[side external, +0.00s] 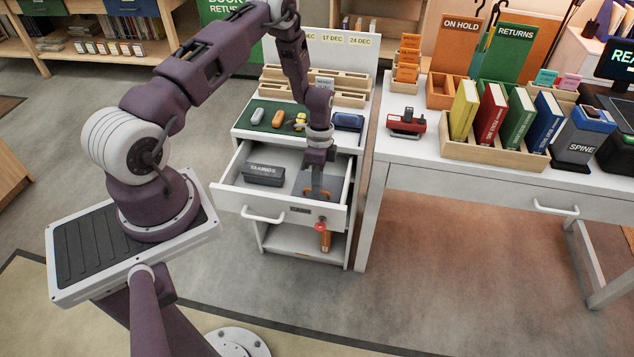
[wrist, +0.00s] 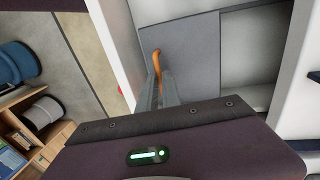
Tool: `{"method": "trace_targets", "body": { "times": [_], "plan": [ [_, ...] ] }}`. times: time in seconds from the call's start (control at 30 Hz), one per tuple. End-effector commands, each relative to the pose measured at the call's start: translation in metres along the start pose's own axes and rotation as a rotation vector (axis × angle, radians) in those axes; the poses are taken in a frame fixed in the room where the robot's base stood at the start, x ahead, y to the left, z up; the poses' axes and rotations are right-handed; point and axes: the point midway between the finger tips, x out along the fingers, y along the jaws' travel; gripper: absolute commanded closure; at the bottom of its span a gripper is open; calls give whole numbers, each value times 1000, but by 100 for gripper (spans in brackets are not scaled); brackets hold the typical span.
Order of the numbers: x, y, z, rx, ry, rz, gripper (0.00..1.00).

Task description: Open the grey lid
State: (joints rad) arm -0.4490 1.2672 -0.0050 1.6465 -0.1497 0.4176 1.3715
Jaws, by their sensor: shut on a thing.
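The grey lid (side external: 334,181) lies in the right part of an open white drawer (side external: 238,197). It also shows in the wrist view as a flat grey panel (wrist: 195,60), lying flat as far as I can tell. Its orange handle (wrist: 156,57) stands near the lid's left edge in the wrist view. My gripper (side external: 316,189) reaches down into the drawer. In the wrist view my gripper (wrist: 160,82) has its fingers shut on the orange handle, and they hide part of it. What lies under the lid is hidden.
A dark labelled box (side external: 264,174) sits in the drawer's left part. The drawer front has a white pull (side external: 263,216) and a red knob (side external: 320,227). Small items lie on the green mat (side external: 262,130) above. A desk with books (side external: 494,115) stands at the right.

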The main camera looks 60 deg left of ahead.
Motion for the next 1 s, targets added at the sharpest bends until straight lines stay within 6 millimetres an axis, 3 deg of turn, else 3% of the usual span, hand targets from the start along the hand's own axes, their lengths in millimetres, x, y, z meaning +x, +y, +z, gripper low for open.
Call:
{"method": "trace_targets", "body": {
  "times": [0.4, 0.73, 1.0],
  "plan": [
    [-1, -2, 0, 0, 1, -2, 100],
    [-12, -63, -2, 0, 4, -5, 100],
    [-16, -75, -2, 1, 2, 0, 100]
  ]
}}
